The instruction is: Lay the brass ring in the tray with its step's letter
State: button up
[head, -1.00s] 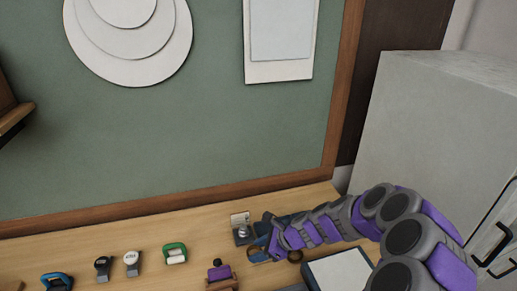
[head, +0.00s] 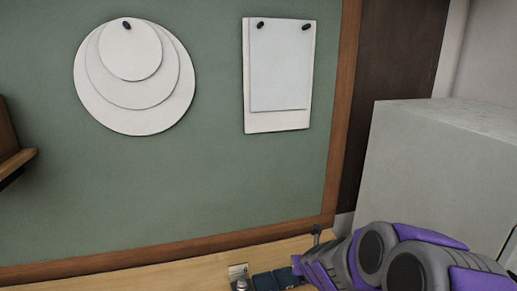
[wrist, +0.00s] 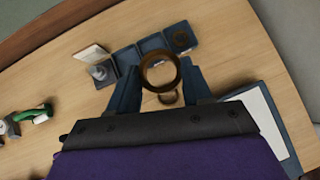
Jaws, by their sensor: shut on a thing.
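In the wrist view my gripper (wrist: 160,76) is shut on a brass ring (wrist: 142,74), which sits between the two blue fingertips above the wooden table. Beyond it is a row of small dark blue trays: a left one (wrist: 127,57), a middle one (wrist: 152,42) and a right one (wrist: 193,46). A dark ring (wrist: 181,38) lies in the right tray. Another brownish ring or loop (wrist: 169,98) shows below, between the fingers. I cannot read any letters on the trays. In the head view my gripper's fingertips cannot be made out clearly at the bottom edge.
A small metal part (wrist: 99,72) with an upright card (wrist: 90,53) stands left of the trays. A green item (wrist: 40,114) lies far left. A white sheet on a dark board (wrist: 262,115) lies right. A grey cabinet (head: 440,160) stands right; a green board (head: 210,190) hangs behind.

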jog(key=shift+d+r, duration=0.1)
jog(key=shift+d, duration=0.1)
jog(key=s+f+n+g+y, duration=0.1)
jog(key=f+n+y, duration=0.1)
jog(key=f+n, duration=0.1)
jog(key=s+a+f+n+g+y, duration=0.1)
jog(key=f+n+y, duration=0.1)
jog(key=f, duration=0.3)
jog(key=s+f+n+g+y+b, duration=0.1)
jog(key=f+n+y, duration=0.1)
jog(key=f+n, duration=0.2)
jog(key=shift+a+f+n+y, duration=0.3)
jog(key=shift+f+n, duration=0.1)
jog(key=shift+f, duration=0.15)
jog(key=shift+s+a+f+n+g+y, duration=0.15)
jog(key=shift+f+n+g+y, duration=0.2)
jog(key=shift+n, duration=0.2)
jog(key=shift+s+d+f+n+g+y, duration=0.1)
jog(key=shift+f+n+g+y, duration=0.1)
jog(key=shift+n+g, duration=0.3)
jog(key=w, duration=0.5)
jog(key=w+f+b, duration=0.1)
jog(key=w, duration=0.4)
jog(key=w+b, duration=0.1)
jog(key=w, duration=0.4)
jog(key=shift+w+a+f, duration=0.3)
jog(key=shift+w, duration=0.1)
jog(key=shift+f+b, duration=1.05)
jog(key=shift+f, duration=0.8)
jog(key=shift+r, duration=0.15)
